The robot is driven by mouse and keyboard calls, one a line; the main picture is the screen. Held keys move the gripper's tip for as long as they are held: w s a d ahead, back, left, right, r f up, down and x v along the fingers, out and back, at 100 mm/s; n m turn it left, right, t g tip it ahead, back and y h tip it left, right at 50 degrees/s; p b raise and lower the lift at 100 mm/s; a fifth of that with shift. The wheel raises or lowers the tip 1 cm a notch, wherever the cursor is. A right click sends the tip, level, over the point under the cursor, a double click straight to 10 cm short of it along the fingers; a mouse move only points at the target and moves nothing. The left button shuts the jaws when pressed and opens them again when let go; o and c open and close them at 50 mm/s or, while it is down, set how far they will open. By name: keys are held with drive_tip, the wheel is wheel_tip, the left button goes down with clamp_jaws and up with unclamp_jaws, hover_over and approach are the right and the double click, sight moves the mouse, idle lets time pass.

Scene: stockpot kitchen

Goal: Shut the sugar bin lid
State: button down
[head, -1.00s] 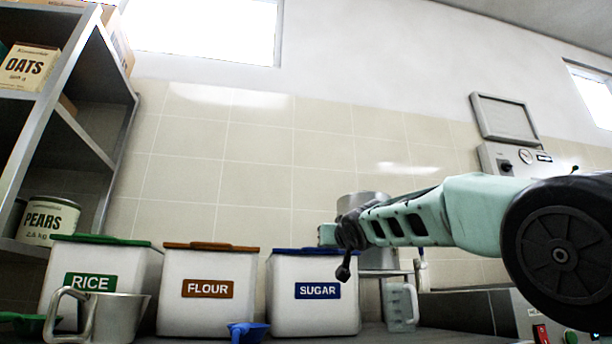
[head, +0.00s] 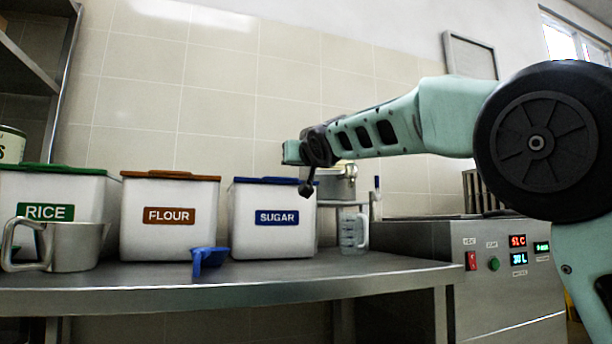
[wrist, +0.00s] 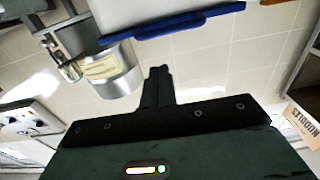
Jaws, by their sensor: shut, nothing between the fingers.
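The sugar bin (head: 272,232) is a white tub with a blue SUGAR label, standing on the steel counter. Its blue lid (head: 266,181) lies flat across the top in the head view and looks down. In the wrist view, which is turned over, the blue lid (wrist: 172,25) shows edge-on along the bin's rim. My gripper (head: 306,188) is shut and empty, in front of the bin's upper right corner in the head view. Its dark closed fingers show in the wrist view (wrist: 159,74), apart from the lid. I cannot tell its exact distance from the lid.
The flour bin (head: 168,232) and rice bin (head: 60,195) stand to the left. A blue scoop (head: 208,260), a metal jug (head: 72,246) and a clear measuring jug (head: 354,233) are on the counter (head: 230,292). A steel appliance (head: 500,280) stands to the right.

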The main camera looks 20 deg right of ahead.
drive_tip(key=s+f+b, duration=0.3)
drive_tip(key=s+b, duration=0.2)
drive_tip(key=b, duration=0.1)
drive_tip(key=shift+s+f, duration=0.15)
drive_tip(key=shift+s, duration=0.25)
